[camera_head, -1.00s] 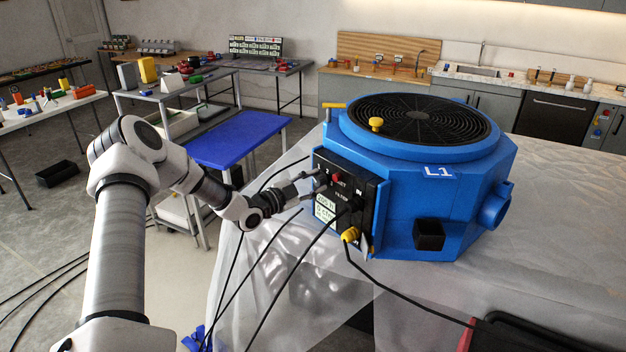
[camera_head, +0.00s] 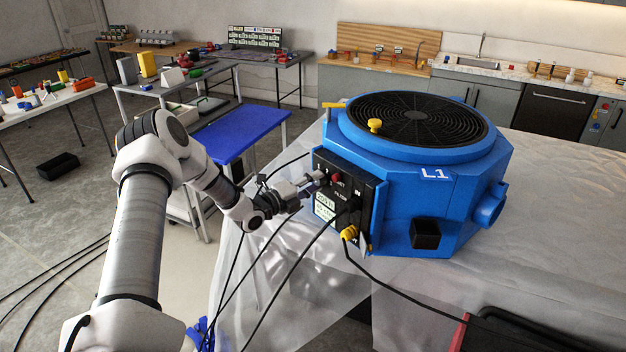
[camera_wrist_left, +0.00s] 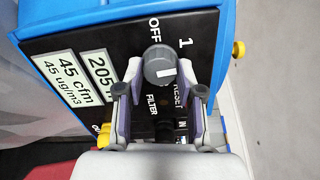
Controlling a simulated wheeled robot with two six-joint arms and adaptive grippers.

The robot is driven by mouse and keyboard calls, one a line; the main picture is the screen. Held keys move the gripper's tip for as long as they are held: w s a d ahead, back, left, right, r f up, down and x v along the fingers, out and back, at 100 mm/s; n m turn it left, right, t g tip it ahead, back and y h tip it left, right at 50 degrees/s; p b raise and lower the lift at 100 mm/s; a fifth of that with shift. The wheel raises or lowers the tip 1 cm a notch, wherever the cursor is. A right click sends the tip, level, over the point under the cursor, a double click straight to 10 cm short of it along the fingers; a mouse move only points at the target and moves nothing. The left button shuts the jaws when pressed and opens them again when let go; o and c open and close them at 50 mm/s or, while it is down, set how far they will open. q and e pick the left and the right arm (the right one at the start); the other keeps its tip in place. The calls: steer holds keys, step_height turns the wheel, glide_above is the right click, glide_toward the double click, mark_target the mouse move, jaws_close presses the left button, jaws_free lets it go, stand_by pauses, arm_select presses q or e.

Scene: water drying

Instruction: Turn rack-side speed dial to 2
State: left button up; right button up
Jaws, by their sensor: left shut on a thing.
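The blue machine (camera_head: 455,205), marked L1, stands on the sheet-covered table with its black control panel (camera_head: 365,208) facing left. In the left wrist view, the dark grey round speed dial (camera_wrist_left: 158,62) shows a white mark on its face. "OFF" and "1" are printed beyond the dial, and "RESET" and "FILTER" are nearer. My left gripper (camera_wrist_left: 165,80) has one finger on each side of the dial and is shut on it. In the head view my left gripper (camera_head: 314,182) reaches the panel's upper left and hides the dial there. My right gripper is not in view.
A red button (camera_head: 337,177) and a yellow plug (camera_head: 350,233) are on the panel, with black cables hanging near my arm. A yellow knob (camera_head: 375,125) stands on the machine's top. A blue-topped table (camera_head: 240,138) is behind my arm.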

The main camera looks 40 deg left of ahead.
arm_select(q)
steer(key=m+p, duration=0.2)
steer(key=m, duration=0.3)
steer(key=shift+f, duration=0.15)
steer(key=shift+f+m, duration=0.1)
steer(key=shift+m, duration=0.8)
steer(key=shift+s+d+f, duration=0.1)
steer(key=o, duration=1)
steer(key=shift+o, duration=0.8)
steer(key=s+a, duration=0.1)
steer(key=s, duration=0.6)
